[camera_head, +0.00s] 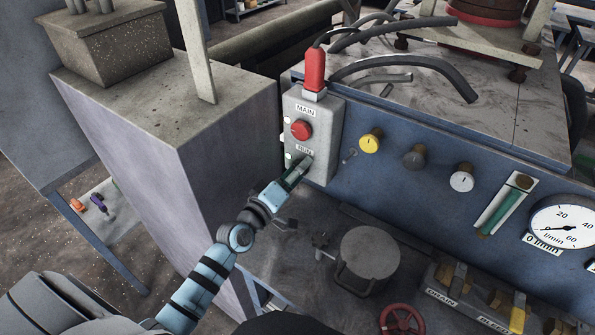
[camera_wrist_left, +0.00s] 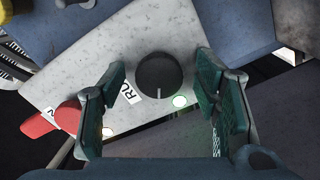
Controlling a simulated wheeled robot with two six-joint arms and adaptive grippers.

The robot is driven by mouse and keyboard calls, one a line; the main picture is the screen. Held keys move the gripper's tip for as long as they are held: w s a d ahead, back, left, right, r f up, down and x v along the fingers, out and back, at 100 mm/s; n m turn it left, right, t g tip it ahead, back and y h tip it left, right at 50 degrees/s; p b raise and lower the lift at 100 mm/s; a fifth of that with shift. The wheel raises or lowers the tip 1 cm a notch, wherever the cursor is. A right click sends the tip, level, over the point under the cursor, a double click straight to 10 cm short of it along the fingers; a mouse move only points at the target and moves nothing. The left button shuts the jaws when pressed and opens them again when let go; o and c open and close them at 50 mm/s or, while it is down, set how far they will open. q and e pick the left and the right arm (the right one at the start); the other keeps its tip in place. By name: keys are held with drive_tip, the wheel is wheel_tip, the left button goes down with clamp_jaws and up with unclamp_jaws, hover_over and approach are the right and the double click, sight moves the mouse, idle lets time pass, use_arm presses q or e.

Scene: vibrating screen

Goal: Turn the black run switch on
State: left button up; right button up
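The black run switch (camera_wrist_left: 160,76) is a round knob with a white pointer line, on a grey control box (camera_head: 325,115). In the wrist view the line points toward my gripper's palm. A RUN label lies beside the knob, partly behind a finger. In the head view the knob is hidden behind my left gripper (camera_head: 292,179). In the wrist view my left gripper (camera_wrist_left: 162,85) is open, its green-padded fingers on either side of the knob with gaps visible. I cannot tell whether the fingertips reach its depth. My right gripper is not in view.
The red MAIN knob (camera_head: 301,129) sits above the RUN label on the box. Yellow, grey and white knobs and a flow gauge (camera_head: 566,226) line the blue panel to the right. A grey block (camera_head: 180,130) stands left.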

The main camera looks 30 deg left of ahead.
use_arm(q)
drive_tip(key=s+a, duration=0.1)
drive_tip(key=s, duration=0.6)
drive_tip(key=shift+s, duration=0.25)
drive_tip(key=shift+w, duration=0.1)
